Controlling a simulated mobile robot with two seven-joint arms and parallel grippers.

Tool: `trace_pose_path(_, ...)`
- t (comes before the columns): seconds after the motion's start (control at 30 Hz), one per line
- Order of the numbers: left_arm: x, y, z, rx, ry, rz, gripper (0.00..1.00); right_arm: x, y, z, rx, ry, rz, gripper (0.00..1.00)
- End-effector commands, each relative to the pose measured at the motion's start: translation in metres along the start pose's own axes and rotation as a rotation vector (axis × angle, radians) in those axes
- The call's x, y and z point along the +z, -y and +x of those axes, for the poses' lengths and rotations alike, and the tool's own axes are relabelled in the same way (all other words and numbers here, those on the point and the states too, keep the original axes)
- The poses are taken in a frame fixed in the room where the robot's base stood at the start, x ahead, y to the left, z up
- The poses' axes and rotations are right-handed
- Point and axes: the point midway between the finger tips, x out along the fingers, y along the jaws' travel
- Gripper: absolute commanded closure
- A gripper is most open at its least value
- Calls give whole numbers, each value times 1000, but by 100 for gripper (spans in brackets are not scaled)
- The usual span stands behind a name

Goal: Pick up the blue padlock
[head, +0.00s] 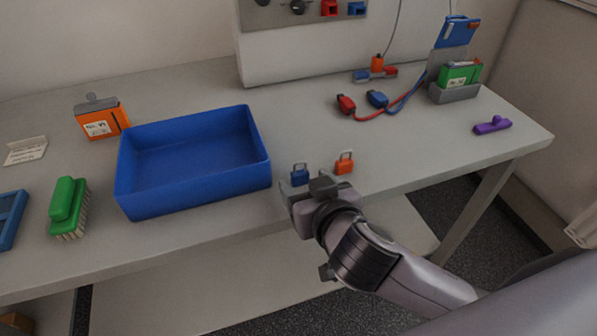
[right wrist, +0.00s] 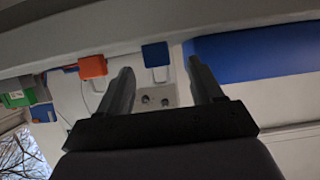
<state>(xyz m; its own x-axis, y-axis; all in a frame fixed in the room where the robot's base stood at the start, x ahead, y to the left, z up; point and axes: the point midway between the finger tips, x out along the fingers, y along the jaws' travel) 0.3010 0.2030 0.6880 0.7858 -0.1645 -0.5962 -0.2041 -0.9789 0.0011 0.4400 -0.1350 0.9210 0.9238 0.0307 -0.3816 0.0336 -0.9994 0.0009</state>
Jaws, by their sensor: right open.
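The small blue padlock (head: 300,177) stands on the table near its front edge, just right of the blue bin. My right gripper (head: 304,188) is open and empty, right in front of the padlock. In the right wrist view the blue padlock (right wrist: 156,54) shows beyond the two open fingers (right wrist: 160,78), roughly centred between them, and its shackle shows below its body. The fingers do not visibly hold it. My left gripper is not in view.
An orange padlock (head: 344,166) stands close to the right of the blue one. The empty blue bin (head: 196,198) is close on the left. Red and blue cable clamps (head: 376,99) lie farther back. A purple item (head: 492,125) lies at the right. The tabletop between is clear.

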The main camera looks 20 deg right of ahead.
Motion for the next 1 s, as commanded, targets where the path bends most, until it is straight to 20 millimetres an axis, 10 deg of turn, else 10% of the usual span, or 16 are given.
trace_pose_path(0.7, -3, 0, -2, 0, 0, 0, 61, -3, -3, 49, -2, 1, -1, 34)
trace_pose_path(0.87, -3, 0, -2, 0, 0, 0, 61, -3, -3, 49, -2, 1, 0, 86)
trace_pose_path(1.0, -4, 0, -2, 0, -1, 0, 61, -4, -3, 49, -2, 0, 0, 93)
